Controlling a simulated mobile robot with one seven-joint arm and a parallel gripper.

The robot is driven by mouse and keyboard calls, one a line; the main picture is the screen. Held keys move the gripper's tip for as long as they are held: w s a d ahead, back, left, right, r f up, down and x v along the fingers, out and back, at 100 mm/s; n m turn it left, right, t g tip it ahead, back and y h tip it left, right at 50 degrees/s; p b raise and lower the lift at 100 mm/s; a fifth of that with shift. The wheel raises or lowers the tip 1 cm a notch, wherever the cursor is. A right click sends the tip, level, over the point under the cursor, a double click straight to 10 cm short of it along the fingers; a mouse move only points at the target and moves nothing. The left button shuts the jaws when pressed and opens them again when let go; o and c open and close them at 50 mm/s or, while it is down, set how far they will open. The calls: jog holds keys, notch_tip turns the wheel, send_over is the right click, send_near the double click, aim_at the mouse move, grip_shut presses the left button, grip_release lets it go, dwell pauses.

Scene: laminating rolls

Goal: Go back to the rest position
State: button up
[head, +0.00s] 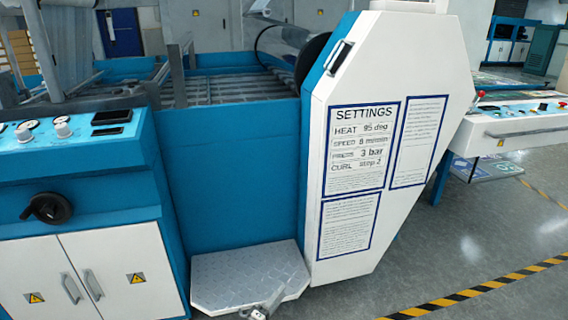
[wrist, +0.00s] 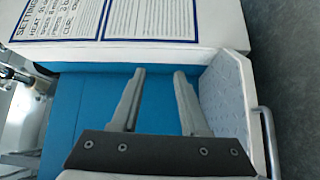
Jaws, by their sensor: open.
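My gripper (wrist: 160,73) shows in the wrist view with its two grey fingers apart. Nothing is between them. Behind the fingers is the blue side panel (wrist: 85,100) of the laminating machine, which also shows in the head view (head: 235,170).
The white settings housing (head: 415,100) stands right of the blue panel. A metal step plate (head: 250,275) juts out low in front; it also shows at the wrist view's right (wrist: 225,85). A control cabinet (head: 85,210) is at left. Open floor (head: 460,250) lies at right.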

jog(key=s+d+r+m+g, duration=0.2)
jog(key=d+r+m+g, duration=0.45)
jog(key=r, duration=0.75)
jog(key=s+d+r+m+g, duration=0.3)
jog(key=d+r+g, duration=0.5)
jog(key=r, duration=0.7)
jog(key=s+d+r+m+y, duration=0.1)
jog(key=s+d+r+y, duration=0.15)
jog(key=s+r, duration=0.4)
jog(key=s+d+r+y, duration=0.2)
jog(key=s+r+y, duration=0.1)
jog(key=s+r, duration=0.35)
jog(key=s+a+r+t+y, duration=0.1)
jog(key=s+r+t+y, duration=0.1)
jog(key=s, duration=0.6)
jog(key=s+a+r+t+y, duration=0.2)
jog(key=s+r+t+y, duration=0.1)
jog(key=s, duration=0.5)
notch_tip(320, 180, up, 28)
jog(key=p, duration=2.7)
jog(key=shift+f+p, duration=0.15)
jog(key=shift+p, duration=0.25)
jog(key=shift+s, duration=0.1)
